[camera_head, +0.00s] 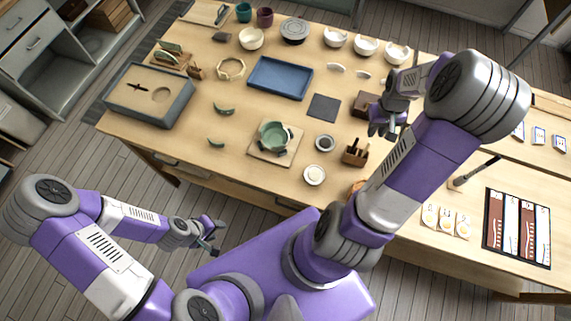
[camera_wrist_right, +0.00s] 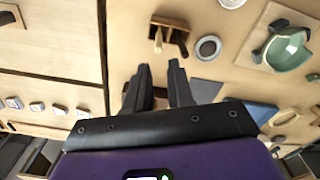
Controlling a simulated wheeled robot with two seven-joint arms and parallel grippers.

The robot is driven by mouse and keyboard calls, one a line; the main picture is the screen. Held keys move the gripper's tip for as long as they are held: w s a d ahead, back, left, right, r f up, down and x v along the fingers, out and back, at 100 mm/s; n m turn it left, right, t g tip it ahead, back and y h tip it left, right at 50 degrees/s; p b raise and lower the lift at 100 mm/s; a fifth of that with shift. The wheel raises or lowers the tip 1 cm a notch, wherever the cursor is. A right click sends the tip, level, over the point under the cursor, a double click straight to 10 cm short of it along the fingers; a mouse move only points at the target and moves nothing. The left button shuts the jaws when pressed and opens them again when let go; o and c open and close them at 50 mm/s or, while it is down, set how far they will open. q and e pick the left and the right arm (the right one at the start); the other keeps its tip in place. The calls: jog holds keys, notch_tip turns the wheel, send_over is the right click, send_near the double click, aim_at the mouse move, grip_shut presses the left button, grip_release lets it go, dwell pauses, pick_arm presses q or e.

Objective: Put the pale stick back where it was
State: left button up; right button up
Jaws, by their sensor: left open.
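A small wooden rack (camera_head: 355,157) stands near the front edge of the table, with dark upright pieces in it. It also shows in the right wrist view (camera_wrist_right: 176,24), where a pale stick (camera_wrist_right: 158,40) stands at it beside a darker one. I cannot make out the pale stick clearly in the head view. My right gripper (camera_head: 380,130) is above the table, behind the rack. In the right wrist view its fingers (camera_wrist_right: 160,66) are apart with nothing between them. My left gripper (camera_head: 212,238) is open and empty, in front of the table and off it.
A blue tray (camera_head: 280,77) and a dark square mat (camera_head: 323,107) lie behind. A dark-handled brush (camera_head: 475,171) is on the right table.

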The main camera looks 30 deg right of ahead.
jog(key=w+a+f+y, duration=0.1)
jog(key=w+a+f, duration=0.1)
jog(key=a+f, duration=0.3)
jog(key=w+a+f+n+y, duration=0.1)
jog(key=a+f, duration=0.4)
jog(key=a, duration=0.9)
jog(key=w+a+f+n+y, duration=0.1)
jog(key=w+a+f, duration=0.2)
jog(key=a+f, duration=0.3)
jog(key=shift+w+a+t+y, duration=0.15)
jog(key=shift+a+t+y, duration=0.05)
jog(key=shift+a, duration=0.8)
jog(key=shift+w+a+t+y, duration=0.15)
jog(key=shift+a+t+y, duration=0.05)
jog(key=shift+a, duration=0.75)
jog(key=s+a+f, duration=0.3)
jog(key=s+a, duration=0.1)
jog(key=a, duration=0.4)
jog(key=shift+s+n, duration=0.4)
jog(key=shift+a, duration=0.1)
